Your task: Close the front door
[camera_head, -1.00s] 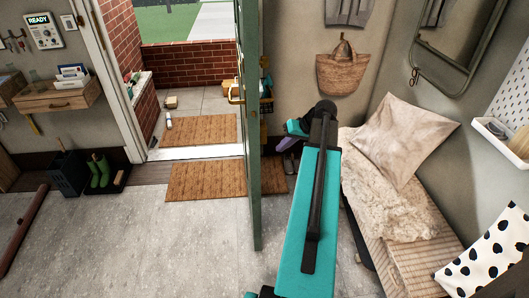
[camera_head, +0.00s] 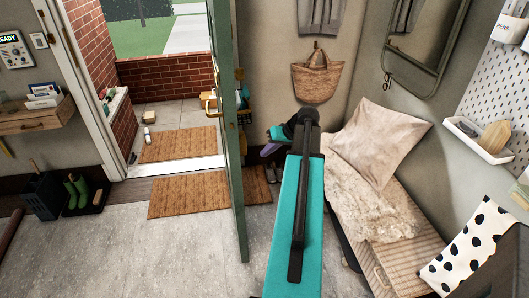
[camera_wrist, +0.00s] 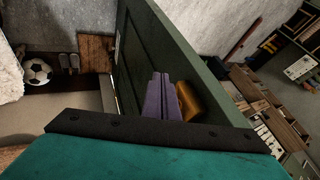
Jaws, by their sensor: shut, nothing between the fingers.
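The green front door (camera_head: 229,150) stands open, seen almost edge-on in the head view, with a brass handle (camera_head: 209,103) on its left side. Beyond it the doorway is open to a brick porch. My gripper (camera_head: 267,149) is just right of the door, on the side facing the wall, partly hidden behind my wrist. In the wrist view the purple fingers of my gripper (camera_wrist: 163,97) are together and empty, close beside the door (camera_wrist: 165,45). A gold-coloured piece (camera_wrist: 190,102) shows right of the fingers; I cannot tell whether they touch it or the door.
A doormat (camera_head: 188,195) lies inside the threshold, and another mat (camera_head: 180,144) outside. Boots (camera_head: 77,190) stand at left. A bench with cushions (camera_head: 380,145) is close at right. A basket (camera_head: 317,77) hangs on the wall behind.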

